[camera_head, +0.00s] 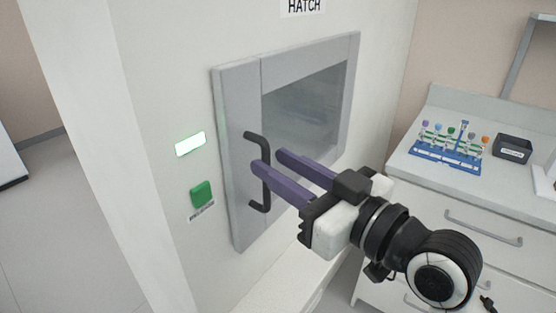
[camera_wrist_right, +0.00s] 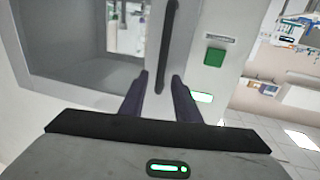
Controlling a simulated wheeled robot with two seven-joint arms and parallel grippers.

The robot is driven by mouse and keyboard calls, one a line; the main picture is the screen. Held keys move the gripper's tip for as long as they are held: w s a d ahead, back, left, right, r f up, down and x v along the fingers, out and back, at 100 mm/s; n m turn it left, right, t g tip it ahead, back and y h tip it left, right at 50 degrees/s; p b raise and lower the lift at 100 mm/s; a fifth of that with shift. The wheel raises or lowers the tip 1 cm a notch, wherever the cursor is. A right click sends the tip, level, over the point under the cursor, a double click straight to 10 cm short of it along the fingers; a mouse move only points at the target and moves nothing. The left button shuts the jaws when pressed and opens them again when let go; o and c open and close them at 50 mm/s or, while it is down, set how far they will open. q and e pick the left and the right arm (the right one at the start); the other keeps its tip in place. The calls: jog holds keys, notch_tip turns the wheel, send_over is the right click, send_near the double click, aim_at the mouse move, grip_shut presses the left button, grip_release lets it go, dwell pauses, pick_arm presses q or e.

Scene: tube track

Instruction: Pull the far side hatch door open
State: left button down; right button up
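The hatch door (camera_head: 240,200) is a grey framed door with a window, set in a white wall under a sign reading HATCH; it looks shut. Its black bar handle (camera_head: 265,200) stands upright on the left side of the door. My right gripper (camera_head: 266,160) has its purple fingers apart, with the handle at or between the fingertips. In the right wrist view the handle (camera_wrist_right: 168,45) runs down toward the gap between the two fingers (camera_wrist_right: 160,90). Whether the fingers touch it I cannot tell. My left gripper is not in view.
A green button (camera_head: 201,194) and a lit green-white panel (camera_head: 190,144) are on the wall left of the door. At right, a counter with drawers (camera_head: 480,225) holds a blue rack of tubes (camera_head: 448,150) and a black box (camera_head: 512,148). Open floor lies at left.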

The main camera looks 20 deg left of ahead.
jog(key=shift+w+a, duration=0.15)
jog(key=shift+a, duration=0.15)
grip_shut()
jog(key=shift+d, duration=0.1)
